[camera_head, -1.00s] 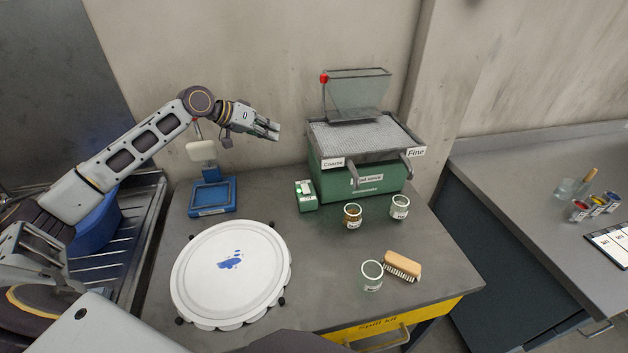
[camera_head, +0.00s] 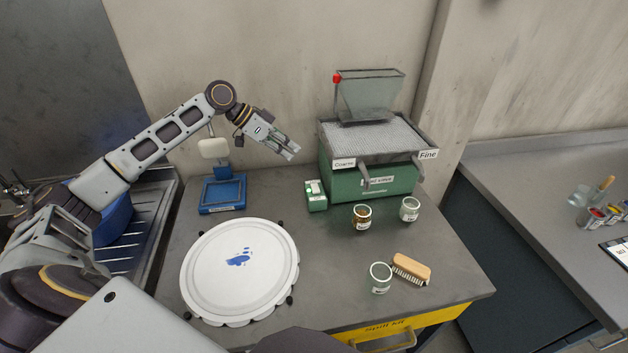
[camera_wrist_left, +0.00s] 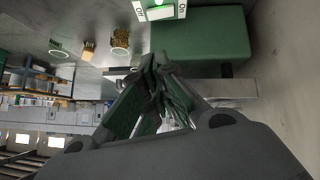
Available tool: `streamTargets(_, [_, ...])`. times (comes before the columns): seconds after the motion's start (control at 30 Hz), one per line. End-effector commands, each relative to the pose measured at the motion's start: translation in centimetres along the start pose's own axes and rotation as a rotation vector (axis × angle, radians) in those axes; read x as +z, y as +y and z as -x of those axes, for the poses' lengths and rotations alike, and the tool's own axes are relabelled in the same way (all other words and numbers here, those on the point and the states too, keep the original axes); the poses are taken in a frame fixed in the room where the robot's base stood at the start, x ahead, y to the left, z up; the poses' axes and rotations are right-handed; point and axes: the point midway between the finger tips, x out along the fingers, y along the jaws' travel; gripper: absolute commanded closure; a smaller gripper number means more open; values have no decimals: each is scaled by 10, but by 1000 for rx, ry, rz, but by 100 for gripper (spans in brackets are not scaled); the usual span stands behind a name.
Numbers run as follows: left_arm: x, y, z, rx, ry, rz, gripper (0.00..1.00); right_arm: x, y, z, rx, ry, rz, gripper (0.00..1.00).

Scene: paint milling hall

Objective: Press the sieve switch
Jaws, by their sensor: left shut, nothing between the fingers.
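The sieve switch (camera_head: 316,196) is a small green box with a pale rocker on top, standing on the grey table just left of the green sieve machine (camera_head: 372,182). In the left wrist view the switch (camera_wrist_left: 160,12) shows at the top edge, partly cut off, with On and Off labels. My left gripper (camera_head: 293,152) is shut and empty. It points down to the right, above the switch and apart from it. In the left wrist view its fingertips (camera_wrist_left: 160,62) are together, below the switch in the picture. My right gripper is not in view.
A round white lidded vessel (camera_head: 238,270) stands front left, with a blue stand (camera_head: 222,195) behind it. Several jars, one being an empty glass jar (camera_head: 380,278), and a brush (camera_head: 411,268) stand to the right. The table between vessel and jars is clear.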

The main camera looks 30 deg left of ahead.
Motion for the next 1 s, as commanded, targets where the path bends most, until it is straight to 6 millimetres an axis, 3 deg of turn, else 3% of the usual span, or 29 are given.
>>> streamTargets(0.3, [2,1,0,4,-6,-106,100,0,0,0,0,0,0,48])
streamTargets(0.73, [1,1,0,3,-6,-112,100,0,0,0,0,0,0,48])
streamTargets(1.0, [1,1,-13,5,-4,-111,100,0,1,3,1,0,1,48])
